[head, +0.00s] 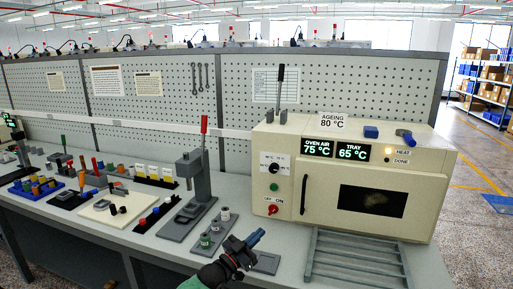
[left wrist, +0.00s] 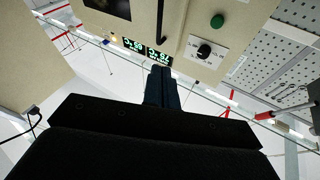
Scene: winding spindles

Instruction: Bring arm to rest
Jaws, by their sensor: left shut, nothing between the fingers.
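My left gripper (head: 256,237) is in the lower middle of the head view, above the front part of the bench, left of the slatted rack and in front of the oven. Its fingers are shut with nothing between them. In the left wrist view the closed dark fingers (left wrist: 161,88) point toward the oven front. The cream ageing oven (head: 285,170) stands on the bench with its door closed; its displays (head: 335,150) read oven air 75 °C and tray 65 °C. My right gripper is not in either view.
The slatted metal rack (head: 358,262) lies in front of the oven. A press with a red-handled lever (head: 195,185) and a small tray of spindles (head: 212,236) stand left of my gripper. Trays of coloured parts fill the bench's left side. A pegboard (head: 150,85) runs behind.

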